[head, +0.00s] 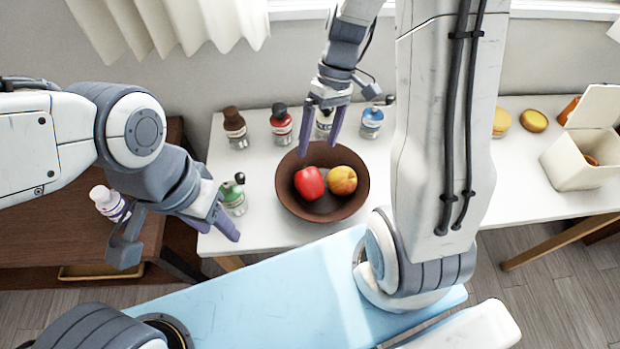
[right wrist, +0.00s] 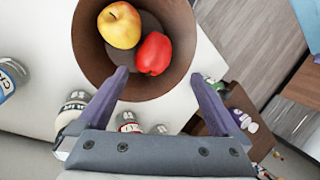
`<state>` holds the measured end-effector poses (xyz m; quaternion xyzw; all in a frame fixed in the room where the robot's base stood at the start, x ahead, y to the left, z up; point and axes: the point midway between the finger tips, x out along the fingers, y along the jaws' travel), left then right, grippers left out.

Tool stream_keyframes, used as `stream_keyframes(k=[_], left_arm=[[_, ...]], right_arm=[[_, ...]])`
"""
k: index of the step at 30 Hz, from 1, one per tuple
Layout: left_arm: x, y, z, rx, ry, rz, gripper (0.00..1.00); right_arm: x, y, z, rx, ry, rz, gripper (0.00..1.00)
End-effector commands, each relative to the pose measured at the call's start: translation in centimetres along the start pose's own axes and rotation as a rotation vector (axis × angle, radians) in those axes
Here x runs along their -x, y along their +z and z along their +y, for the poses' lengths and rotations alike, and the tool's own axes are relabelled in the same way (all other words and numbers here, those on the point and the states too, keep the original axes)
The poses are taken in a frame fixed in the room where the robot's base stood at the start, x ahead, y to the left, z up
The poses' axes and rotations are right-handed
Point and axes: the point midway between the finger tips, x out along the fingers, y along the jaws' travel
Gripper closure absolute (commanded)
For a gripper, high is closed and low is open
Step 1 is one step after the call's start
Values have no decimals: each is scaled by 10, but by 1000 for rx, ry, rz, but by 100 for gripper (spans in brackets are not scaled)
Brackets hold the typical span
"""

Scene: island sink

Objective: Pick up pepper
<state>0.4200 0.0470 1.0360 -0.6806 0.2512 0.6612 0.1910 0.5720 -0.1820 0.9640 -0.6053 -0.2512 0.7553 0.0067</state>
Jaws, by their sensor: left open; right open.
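A glossy red pepper (head: 309,183) lies in a brown bowl (head: 322,214) on the white table. It also shows in the right wrist view (right wrist: 154,54). A yellow-orange fruit (head: 343,180) lies beside it in the bowl. My right gripper (head: 320,137) is open and empty, pointing down above the bowl's far side. In the right wrist view its fingertips (right wrist: 159,78) spread either side of the bowl's near rim, with the pepper beyond and between them. My left gripper (head: 178,246) is open and empty, left of the bowl near the table's left edge.
Bottles with brown (head: 235,130), red (head: 281,128) and blue (head: 371,124) colouring stand behind the bowl. A green bottle (head: 234,198) stands near my left gripper. A white bottle (head: 108,203) is on the brown cabinet. A white open bin (head: 575,165) stands far right.

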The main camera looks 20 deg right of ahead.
Motion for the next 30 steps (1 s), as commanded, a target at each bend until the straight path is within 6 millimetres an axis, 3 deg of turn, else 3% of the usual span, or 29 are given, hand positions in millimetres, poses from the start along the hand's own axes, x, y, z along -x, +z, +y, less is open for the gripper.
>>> stream_keyframes(k=[4, 9, 17, 24, 30], left_arm=[[-2, 0, 0, 0, 0, 0, 50], [-2, 0, 0, 0, 0, 0, 50], [-1, 0, 0, 0, 0, 0, 50], [2, 0, 0, 0, 0, 0, 50], [2, 0, 0, 0, 0, 0, 50]], right_arm=[[-13, 0, 14, -13, -30, 7, 0], [-40, 0, 14, -11, -30, 5, 0], [-61, 0, 13, -12, -27, 7, 0], [-97, -3, 14, -11, -28, 5, 0], [-107, -4, 14, -10, -24, 9, 0]])
